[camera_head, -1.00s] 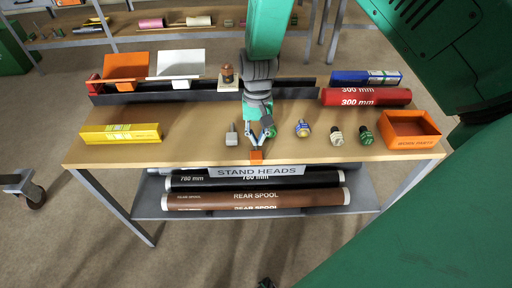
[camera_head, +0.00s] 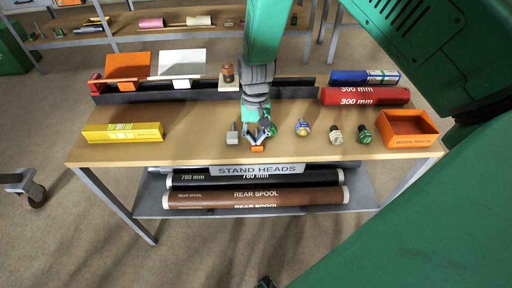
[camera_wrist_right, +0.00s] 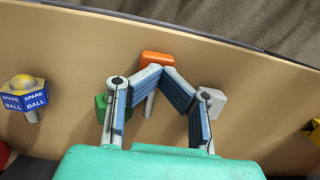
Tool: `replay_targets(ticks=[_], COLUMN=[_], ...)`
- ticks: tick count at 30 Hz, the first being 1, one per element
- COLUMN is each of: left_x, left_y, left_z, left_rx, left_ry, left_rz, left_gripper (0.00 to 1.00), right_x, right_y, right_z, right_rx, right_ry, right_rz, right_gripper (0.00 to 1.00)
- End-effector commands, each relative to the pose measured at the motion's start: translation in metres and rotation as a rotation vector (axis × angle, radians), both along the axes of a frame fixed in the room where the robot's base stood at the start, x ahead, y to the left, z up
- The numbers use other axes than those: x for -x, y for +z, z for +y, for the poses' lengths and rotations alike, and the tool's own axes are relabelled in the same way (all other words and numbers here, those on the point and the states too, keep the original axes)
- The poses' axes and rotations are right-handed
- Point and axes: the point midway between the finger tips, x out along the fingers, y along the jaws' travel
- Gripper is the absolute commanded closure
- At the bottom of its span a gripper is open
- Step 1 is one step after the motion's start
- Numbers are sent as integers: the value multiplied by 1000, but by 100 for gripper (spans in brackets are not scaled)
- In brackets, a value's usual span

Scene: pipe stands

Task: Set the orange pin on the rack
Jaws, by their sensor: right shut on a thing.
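The orange pin (camera_head: 257,149) is near the table's front edge, by the STAND HEADS label. In the wrist view its orange head (camera_wrist_right: 157,59) and a pale grey shank (camera_wrist_right: 150,105) show. My right gripper (camera_head: 259,142) is shut on the pin, low over the table. Its fingertips (camera_wrist_right: 160,70) meet at the orange head. I cannot tell whether the pin touches the table. A long dark rail-like rack (camera_head: 205,97) runs along the table's back, with an orange plate and a white plate by its left part. My left gripper is not in view.
A grey block (camera_head: 232,134) stands left of the gripper and a green part (camera_wrist_right: 101,103) is close beside its fingers. A blue-and-yellow ball head (camera_head: 302,128), a beige head (camera_head: 336,135) and an orange box (camera_head: 408,142) stand to the right. A yellow block (camera_head: 122,138) lies left.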

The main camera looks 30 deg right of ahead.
Motion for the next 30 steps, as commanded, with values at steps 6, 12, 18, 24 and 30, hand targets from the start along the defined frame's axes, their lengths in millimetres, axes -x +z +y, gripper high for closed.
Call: replay_targets(ticks=[6, 12, 18, 24, 30], left_x=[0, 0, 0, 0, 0], left_y=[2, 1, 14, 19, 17], left_z=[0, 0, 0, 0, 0], left_rx=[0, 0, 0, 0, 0], left_ry=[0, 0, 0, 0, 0], left_rz=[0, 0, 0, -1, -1], left_gripper=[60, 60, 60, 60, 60], right_x=[-11, -11, -10, -8, -24], right_y=[-1, -1, 12, 15, 11], right_z=[-7, -7, -6, -7, -19], right_rx=[3, 2, 1, 1, 1], right_ry=[0, 1, 0, 0, -1], right_rz=[-1, -1, -1, -1, -3], right_gripper=[100, 100, 100, 100, 100])
